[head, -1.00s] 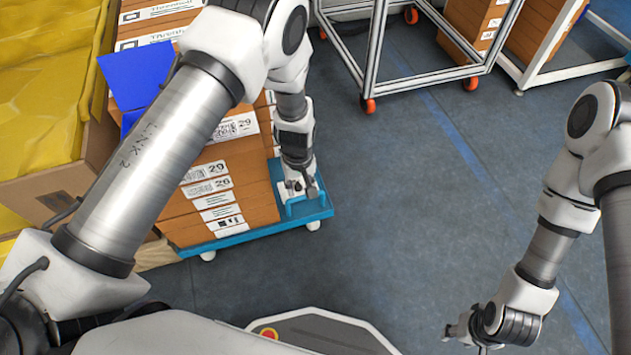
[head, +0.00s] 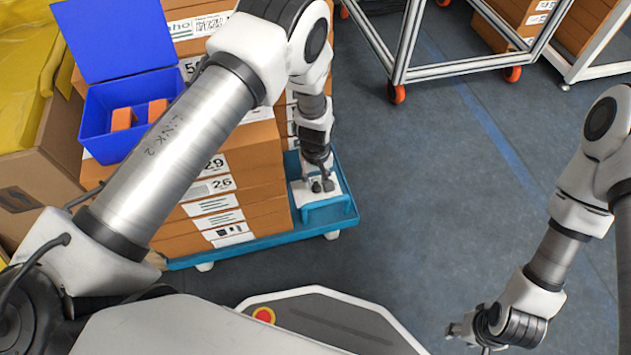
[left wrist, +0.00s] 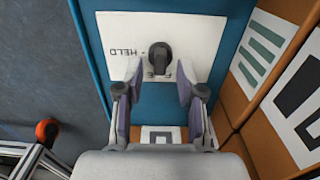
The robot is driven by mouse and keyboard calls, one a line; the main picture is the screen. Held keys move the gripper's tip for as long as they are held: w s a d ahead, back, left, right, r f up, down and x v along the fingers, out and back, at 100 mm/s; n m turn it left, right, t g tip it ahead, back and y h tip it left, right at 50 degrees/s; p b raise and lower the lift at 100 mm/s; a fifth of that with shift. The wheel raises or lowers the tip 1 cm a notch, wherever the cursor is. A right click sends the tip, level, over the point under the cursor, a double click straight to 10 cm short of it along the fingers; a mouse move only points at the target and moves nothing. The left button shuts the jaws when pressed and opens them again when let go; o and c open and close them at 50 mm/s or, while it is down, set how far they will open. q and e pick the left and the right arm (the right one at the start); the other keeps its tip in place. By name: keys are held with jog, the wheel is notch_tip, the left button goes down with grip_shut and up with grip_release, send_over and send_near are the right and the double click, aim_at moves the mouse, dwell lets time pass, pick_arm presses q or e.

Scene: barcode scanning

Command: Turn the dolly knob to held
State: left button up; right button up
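The dark dolly knob (left wrist: 160,57) sits on a white plate (left wrist: 205,40) on the blue dolly (head: 260,247). In the left wrist view its grip points down toward a partly hidden label; the word HELD (left wrist: 124,52) is printed to its left. My left gripper (left wrist: 160,80) is open, with one finger on each side just below the knob; I cannot tell if either touches it. In the head view my left gripper (head: 322,185) is low over the white plate at the dolly's right end. My right gripper (head: 460,330) hangs away from the dolly, its opening unclear.
Stacked brown boxes (head: 255,165) fill the dolly left of the plate. A blue open bin (head: 100,105) with orange-brown items stands at the upper left. A wheeled metal-frame cart (head: 450,73) stands at the back. The grey floor (head: 430,180) to the right is clear.

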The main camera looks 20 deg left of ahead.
pick_arm(q)
grip_shut()
jog(key=m+p, duration=0.2)
jog(key=p, duration=0.1)
jog(key=shift+r, duration=0.2)
jog(key=m+p, duration=0.2)
jog(key=shift+d+m, duration=0.15)
jog(key=shift+m, duration=0.15)
jog(key=m+p, duration=0.2)
jog(key=m, duration=0.1)
jog(key=shift+d+p, duration=0.1)
jog(key=shift+p, duration=0.3)
jog(key=shift+d+f+m+p, duration=0.15)
jog(key=shift+m+p, duration=0.55)
jog(key=shift+m, duration=0.7)
jog(key=shift+f, duration=0.1)
